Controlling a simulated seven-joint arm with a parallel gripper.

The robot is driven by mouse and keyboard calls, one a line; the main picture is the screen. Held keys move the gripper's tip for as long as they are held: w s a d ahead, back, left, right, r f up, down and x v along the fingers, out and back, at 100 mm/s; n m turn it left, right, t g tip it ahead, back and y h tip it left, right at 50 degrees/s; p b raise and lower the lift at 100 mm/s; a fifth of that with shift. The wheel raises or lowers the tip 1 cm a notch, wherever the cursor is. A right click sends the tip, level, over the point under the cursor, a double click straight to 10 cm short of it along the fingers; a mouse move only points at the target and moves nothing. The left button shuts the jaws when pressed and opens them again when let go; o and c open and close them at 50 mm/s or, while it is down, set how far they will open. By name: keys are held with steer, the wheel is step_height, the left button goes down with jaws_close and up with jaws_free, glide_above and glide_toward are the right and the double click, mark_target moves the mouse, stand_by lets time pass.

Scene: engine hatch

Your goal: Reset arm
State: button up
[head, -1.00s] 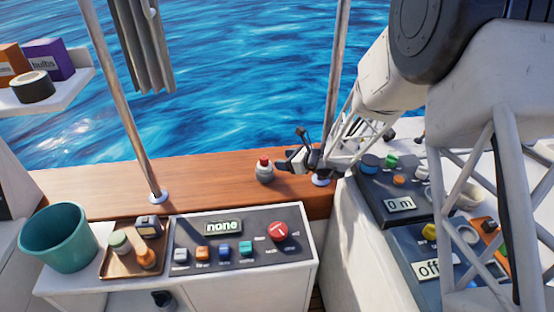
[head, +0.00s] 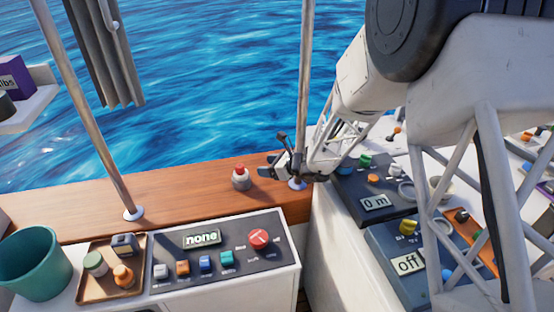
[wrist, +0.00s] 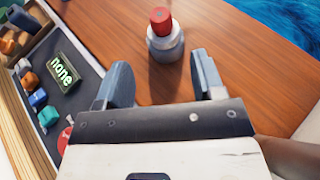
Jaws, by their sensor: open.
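My gripper (head: 272,167) is open and empty above the wooden ledge (head: 170,195), at the end of my arm. In the wrist view its two fingers stand wide apart, the gripper (wrist: 158,80) showing bare wood between them. A small grey bottle with a red top (head: 241,178) stands upright on the ledge, just left of the fingers in the head view. In the wrist view the bottle (wrist: 165,42) stands beyond the fingertips, apart from them.
A control panel reading "none" (head: 202,237) lies front left, beside a brown tray (head: 112,288) with small items and a teal bucket (head: 35,262). Panels reading "0 m" (head: 375,202) and "off" (head: 409,264) are at right. A metal pole (head: 304,90) rises near my gripper.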

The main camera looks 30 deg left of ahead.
steer(key=s+d+r+n+h, duration=0.25)
steer(key=d+r, duration=0.35)
steer(key=d, duration=0.4)
steer(key=s+d+r+n+h, duration=0.1)
steer(key=s+d+r+n, duration=0.25)
steer(key=d+r, duration=0.5)
steer(key=s+d+r+n+h, duration=0.15)
steer(key=d+r+n, duration=0.3)
steer(key=d, duration=0.75)
steer(key=s+d+r+n+t+h, duration=0.1)
steer(key=s+d+r+n+h, duration=0.1)
steer(key=s+d, duration=0.5)
steer(key=s+d+r+n+t+h, duration=0.1)
steer(key=s+d+n+h, duration=0.1)
steer(key=s+d, duration=0.5)
steer(key=s+d+r+n+t+h, duration=0.1)
steer(key=s+d+h, duration=0.3)
steer(key=d, duration=1.2)
steer(key=s+r+n, duration=0.1)
steer(key=s, duration=0.2)
steer(key=shift+s+d+r+t+h, duration=0.15)
steer(key=shift+s+r+t+h, duration=0.05)
steer(key=shift+r+t+h, duration=0.1)
